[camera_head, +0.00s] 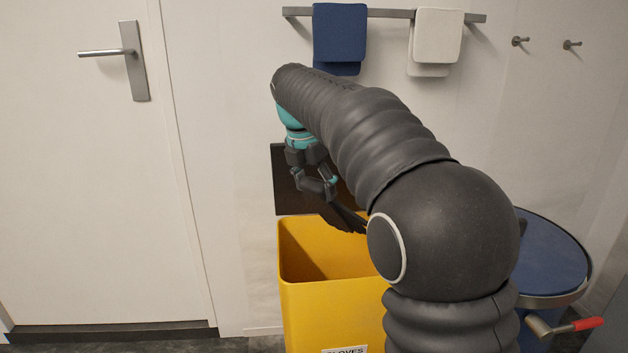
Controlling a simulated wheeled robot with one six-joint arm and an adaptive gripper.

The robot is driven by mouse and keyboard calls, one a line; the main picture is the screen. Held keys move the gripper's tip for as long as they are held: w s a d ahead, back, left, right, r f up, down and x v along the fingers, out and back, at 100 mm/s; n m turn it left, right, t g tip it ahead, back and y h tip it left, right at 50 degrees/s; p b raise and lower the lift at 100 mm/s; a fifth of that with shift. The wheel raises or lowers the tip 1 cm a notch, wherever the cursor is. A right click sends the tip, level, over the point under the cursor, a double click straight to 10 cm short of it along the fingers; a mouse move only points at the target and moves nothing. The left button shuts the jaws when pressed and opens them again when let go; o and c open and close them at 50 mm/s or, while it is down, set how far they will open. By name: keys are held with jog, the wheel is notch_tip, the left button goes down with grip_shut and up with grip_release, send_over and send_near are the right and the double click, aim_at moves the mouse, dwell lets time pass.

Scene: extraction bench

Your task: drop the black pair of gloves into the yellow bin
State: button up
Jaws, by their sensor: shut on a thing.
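The yellow bin (325,308) stands below my arm, with its top open and a partly cut-off label reading "GLOVES" on its front. My gripper (328,186) is above the bin's far part, pointing down, and is shut on the black pair of gloves (343,217). The gloves hang as a dark, limp shape below and to the right of the fingers, over the bin's opening. Their right side is hidden behind my arm, which also covers the bin's right part. I cannot tell whether the gloves touch the rim.
A dark panel (287,190) stands upright behind the bin. A round blue-topped stool or drum (555,260) with a red-handled lever (588,323) is at the right. A blue towel (339,35) and a white towel (436,37) hang on a rail. A closed door (85,180) is at the left.

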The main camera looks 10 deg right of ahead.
jog(key=shift+a+r, duration=0.1)
jog(key=shift+s+a+r, duration=0.1)
jog(key=shift+s, duration=0.05)
notch_tip(320, 180, down, 14)
jog(key=b, duration=0.7)
dwell(0.4)
jog(key=o, duration=1.2)
